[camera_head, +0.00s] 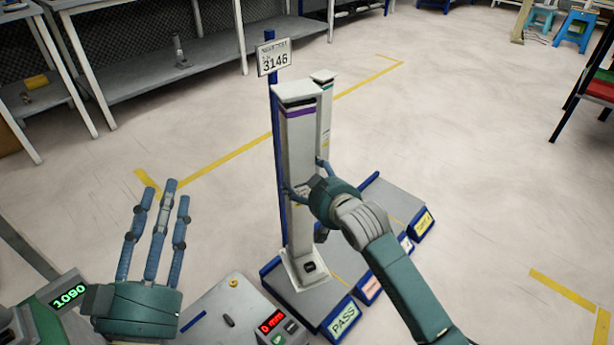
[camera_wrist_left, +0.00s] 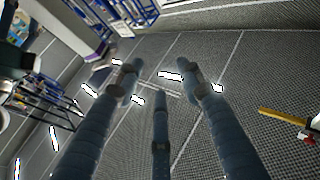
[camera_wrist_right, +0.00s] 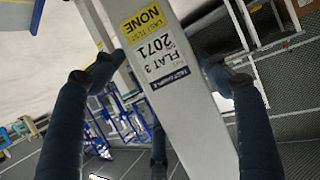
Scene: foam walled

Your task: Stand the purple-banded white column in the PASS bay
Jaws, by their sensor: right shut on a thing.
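The white column with a purple band (camera_head: 297,135) is upright, its flared foot (camera_head: 303,268) over or on the grey floor of the PASS bay (camera_head: 325,300); I cannot tell if the foot touches. My right gripper (camera_head: 304,190) is shut on the column's middle from the right. In the right wrist view, its fingers flank the column (camera_wrist_right: 175,85), whose label reads FLAT 3 2071 and NONE. My left gripper (camera_head: 158,200) is open and empty at the lower left; its spread fingers also show in the left wrist view (camera_wrist_left: 160,85).
A second white column with a teal band (camera_head: 325,115) stands close behind. A blue post with a 3146 sign (camera_head: 274,58) rises beside them. More labelled bays (camera_head: 395,200) run to the back right. A device reading 0 mm (camera_head: 235,310) sits left of the PASS bay. Open floor lies right.

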